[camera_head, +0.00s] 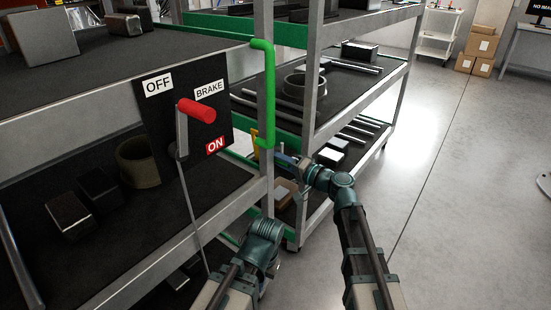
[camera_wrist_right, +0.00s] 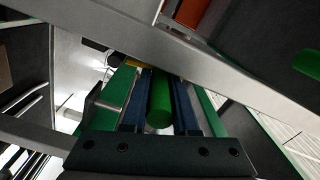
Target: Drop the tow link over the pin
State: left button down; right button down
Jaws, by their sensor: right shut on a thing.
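My right gripper (camera_head: 286,160) reaches into the gap between the two racks, near the lower end of the green upright handle (camera_head: 268,95). In the right wrist view its two blue fingers (camera_wrist_right: 160,105) close on a green round grip (camera_wrist_right: 160,98), which appears to belong to the tow link. A yellow piece (camera_wrist_right: 138,66) shows beyond the grip, and yellow (camera_head: 254,141) also shows behind the handle in the head view. I cannot make out the link's far end or the pin. My left arm's wrist shows low in the middle, but its fingers do not.
A black brake panel (camera_head: 222,128) with a red-knobbed lever (camera_head: 196,110) stands on the near rack, close to my arms. The rack post (camera_head: 268,195) blocks part of the gap. The second rack (camera_head: 292,113) holds rods and a ring. Open floor (camera_head: 460,170) lies to the right.

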jog(key=shift+d, duration=0.1)
dwell(0.7)
jog(key=w+d+f+m+b, duration=0.2)
jog(key=f+m+b, duration=0.1)
jog(key=m, duration=0.6)
jog(key=w+d+f+m+b, duration=0.2)
jog(key=w+f+m+b, duration=0.1)
jog(key=m, duration=0.7)
jog(key=shift+w+m, duration=0.2)
jog(key=shift+m, duration=0.1)
dwell(0.3)
jog(key=c, duration=1)
grip_release()
